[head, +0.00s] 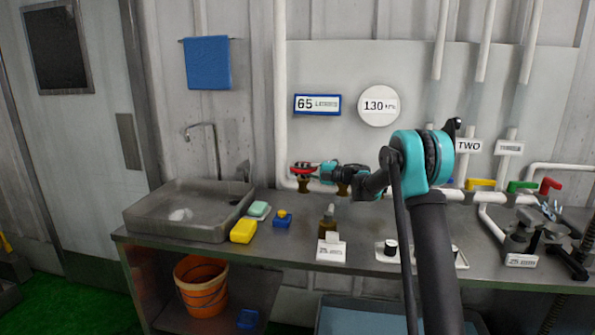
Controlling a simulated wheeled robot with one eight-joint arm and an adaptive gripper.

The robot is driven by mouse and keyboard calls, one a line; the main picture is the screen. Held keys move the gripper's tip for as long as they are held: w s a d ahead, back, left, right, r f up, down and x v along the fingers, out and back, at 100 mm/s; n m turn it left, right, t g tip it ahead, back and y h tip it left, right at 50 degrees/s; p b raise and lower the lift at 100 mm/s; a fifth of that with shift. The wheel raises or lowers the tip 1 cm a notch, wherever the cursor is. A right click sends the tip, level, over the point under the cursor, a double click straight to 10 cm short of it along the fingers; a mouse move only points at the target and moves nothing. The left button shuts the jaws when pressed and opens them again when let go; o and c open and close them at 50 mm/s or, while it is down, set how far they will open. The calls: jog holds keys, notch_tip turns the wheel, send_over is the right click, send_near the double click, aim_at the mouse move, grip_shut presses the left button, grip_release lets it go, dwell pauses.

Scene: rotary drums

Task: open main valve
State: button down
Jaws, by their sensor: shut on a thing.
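A red valve handle (303,168) sits on a brass fitting (304,186) beside the white vertical pipe, at the back of the metal counter. My gripper (316,171) reaches it from the right and is shut on it. The handle lies roughly level, and part of it is hidden by the gripper. A second brass fitting (343,188) stands just right, partly behind my gripper. I cannot read a label that marks the main valve. My arm crosses the right half of the view and hides part of the wall and counter.
Yellow (481,184), green (520,187) and red (550,186) handles stand on pipes at the right. Readouts of 65 (317,104) and 130 (379,106) hang above.

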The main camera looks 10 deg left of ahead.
aim_at(314, 171)
jog(key=c, duration=1.5)
grip_release()
jog(key=shift+d, duration=0.2)
jog(key=d, duration=0.3)
jog(key=s+d, duration=0.1)
jog(key=d, duration=0.3)
jog(key=s+d, duration=0.1)
jog(key=d, duration=0.3)
jog(key=shift+s+d, duration=0.1)
jog(key=shift+d, duration=0.15)
